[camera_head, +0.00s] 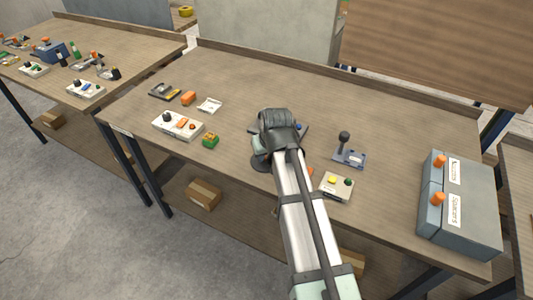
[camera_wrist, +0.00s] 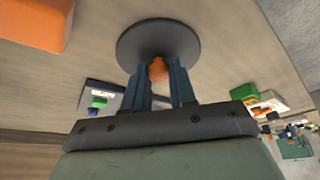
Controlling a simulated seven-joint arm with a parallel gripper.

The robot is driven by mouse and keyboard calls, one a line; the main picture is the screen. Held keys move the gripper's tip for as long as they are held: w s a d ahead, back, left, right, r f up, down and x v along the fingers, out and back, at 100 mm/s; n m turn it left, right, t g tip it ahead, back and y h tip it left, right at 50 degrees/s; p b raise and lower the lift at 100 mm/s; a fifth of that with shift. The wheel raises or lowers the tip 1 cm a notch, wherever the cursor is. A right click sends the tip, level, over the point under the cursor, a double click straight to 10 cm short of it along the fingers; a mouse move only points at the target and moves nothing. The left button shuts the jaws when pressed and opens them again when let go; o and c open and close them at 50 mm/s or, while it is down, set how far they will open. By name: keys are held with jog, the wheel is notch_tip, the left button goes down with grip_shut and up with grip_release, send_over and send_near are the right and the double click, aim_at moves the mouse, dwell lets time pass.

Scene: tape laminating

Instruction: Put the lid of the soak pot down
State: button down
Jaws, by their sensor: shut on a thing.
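The lid (camera_wrist: 158,42) is a dark round disc with an orange knob (camera_wrist: 158,70). In the wrist view my gripper (camera_wrist: 159,80) is shut on the knob, with one blue-grey finger on each side of it. In the head view a dark disc edge (camera_head: 260,164), likely the lid, shows beside my arm near the table's front edge. My fingers are hidden there behind my wrist. I cannot tell whether the lid touches the table. I cannot make out the soak pot; my arm hides part of the table.
A lever on a base (camera_head: 349,152) and a box with yellow and green buttons (camera_head: 336,187) stand right of my arm. A switch box (camera_head: 178,125) and green block (camera_head: 210,140) lie left. Grey-blue bins (camera_head: 470,215) stand far right. The table's back right is clear.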

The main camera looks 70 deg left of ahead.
jog(key=shift+f, duration=0.1)
jog(key=c, duration=0.9)
grip_release()
jog(key=v, duration=1.2)
jog(key=shift+w, duration=0.1)
